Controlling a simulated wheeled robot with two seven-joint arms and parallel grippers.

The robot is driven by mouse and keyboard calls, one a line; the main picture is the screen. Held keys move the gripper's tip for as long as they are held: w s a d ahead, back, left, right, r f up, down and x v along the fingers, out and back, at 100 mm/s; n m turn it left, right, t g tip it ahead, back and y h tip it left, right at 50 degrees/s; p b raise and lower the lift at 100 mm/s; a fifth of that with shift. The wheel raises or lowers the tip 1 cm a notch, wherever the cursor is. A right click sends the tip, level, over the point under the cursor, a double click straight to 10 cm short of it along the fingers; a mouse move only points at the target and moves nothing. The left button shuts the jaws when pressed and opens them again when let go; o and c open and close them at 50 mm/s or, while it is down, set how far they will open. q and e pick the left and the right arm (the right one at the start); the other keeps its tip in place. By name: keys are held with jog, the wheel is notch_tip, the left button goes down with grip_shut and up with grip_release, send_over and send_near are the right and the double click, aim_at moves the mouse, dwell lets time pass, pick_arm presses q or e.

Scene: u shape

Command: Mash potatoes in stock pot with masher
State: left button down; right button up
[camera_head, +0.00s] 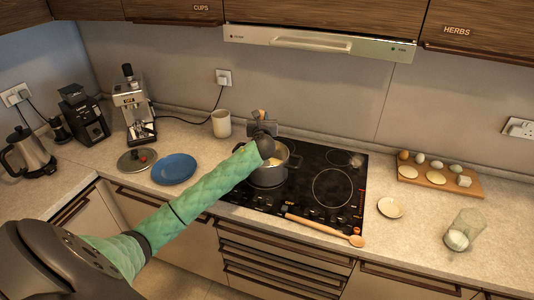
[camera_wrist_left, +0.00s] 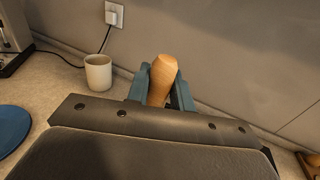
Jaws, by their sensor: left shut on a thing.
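The dark stock pot (camera_head: 268,177) stands on the black cooktop at its back left, with pale yellowish pieces showing inside. My left arm reaches over the pot, and my left gripper (camera_head: 262,126) is above it at the back. In the left wrist view, my left gripper (camera_wrist_left: 162,88) is shut on an upright wooden handle (camera_wrist_left: 163,72), which looks like the masher's. The handle's top also shows in the head view (camera_head: 262,114). The masher's lower end is hidden, so I cannot tell whether it touches the potatoes. My right gripper is not in view.
A white mug (camera_head: 221,123) stands left of the cooktop (camera_head: 318,163). A pot lid (camera_head: 137,160) and blue plate (camera_head: 174,168) lie further left. A wooden spoon (camera_head: 318,228) lies along the cooktop's front. A small dish (camera_head: 391,207) and glass (camera_head: 462,232) stand right.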

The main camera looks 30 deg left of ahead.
pick_arm(q)
jog(key=shift+r, duration=0.1)
notch_tip(320, 180, up, 14)
jog(key=shift+r, duration=0.25)
dwell(0.9)
jog(key=shift+f, duration=0.1)
